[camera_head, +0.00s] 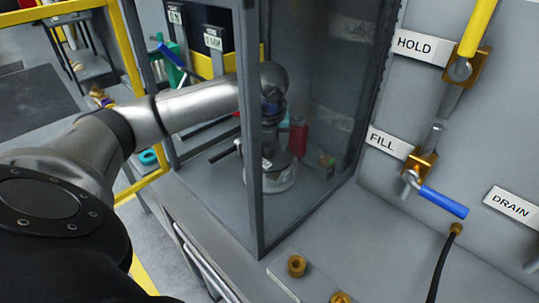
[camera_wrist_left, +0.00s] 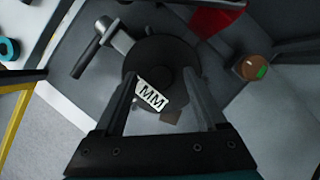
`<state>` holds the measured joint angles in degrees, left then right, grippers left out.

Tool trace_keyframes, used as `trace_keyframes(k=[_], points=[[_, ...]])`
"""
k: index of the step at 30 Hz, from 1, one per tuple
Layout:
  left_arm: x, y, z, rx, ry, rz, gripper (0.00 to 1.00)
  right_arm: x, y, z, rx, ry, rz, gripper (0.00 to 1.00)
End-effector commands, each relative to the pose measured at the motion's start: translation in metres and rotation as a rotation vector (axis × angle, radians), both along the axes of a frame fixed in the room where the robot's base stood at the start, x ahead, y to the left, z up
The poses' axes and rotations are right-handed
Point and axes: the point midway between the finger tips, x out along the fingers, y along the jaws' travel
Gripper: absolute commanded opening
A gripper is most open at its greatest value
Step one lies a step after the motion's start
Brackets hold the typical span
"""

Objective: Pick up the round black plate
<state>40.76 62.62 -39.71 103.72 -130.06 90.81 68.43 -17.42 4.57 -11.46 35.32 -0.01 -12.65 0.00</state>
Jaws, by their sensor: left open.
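A round black plate (camera_wrist_left: 153,52) is in the middle of the left wrist view, with a darker raised centre and a white tag marked "MM" (camera_wrist_left: 152,95) on it. My left gripper (camera_wrist_left: 161,78) is open, with its two fingers over the plate on either side of the centre and nothing seen gripped. Whether the fingers touch the plate I cannot tell. In the head view my left arm reaches into the clear-walled cabinet, and the left gripper (camera_head: 273,118) points down there. The plate is hard to make out behind the panel. My right gripper is not in view.
The cabinet's grey corner post (camera_head: 249,130) stands close to my left arm. A red object (camera_head: 299,138) is beside the gripper. In the wrist view a dark handle (camera_wrist_left: 92,56) and a brown round part (camera_wrist_left: 252,68) flank the plate. A blue-handled valve (camera_head: 440,201) is at right.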

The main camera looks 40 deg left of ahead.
Motion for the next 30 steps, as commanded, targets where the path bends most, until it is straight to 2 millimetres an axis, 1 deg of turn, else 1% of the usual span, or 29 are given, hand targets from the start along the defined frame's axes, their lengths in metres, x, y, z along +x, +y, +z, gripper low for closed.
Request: trace_keyframes(k=[7, 26, 27, 30], points=[[0.0008, 0.0004, -0.0017, -0.001, -0.001, 0.000, 0.74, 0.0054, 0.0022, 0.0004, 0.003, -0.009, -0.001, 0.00], [0.0008, 0.0005, -0.0011, 0.001, -0.001, 0.000, 0.03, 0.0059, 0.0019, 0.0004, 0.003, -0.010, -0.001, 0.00], [0.0008, 0.0005, -0.0011, 0.001, -0.001, 0.000, 0.00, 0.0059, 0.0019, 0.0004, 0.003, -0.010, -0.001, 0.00], [0.0008, 0.0005, -0.0011, 0.001, -0.001, 0.000, 0.00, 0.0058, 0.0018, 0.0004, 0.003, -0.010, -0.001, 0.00]])
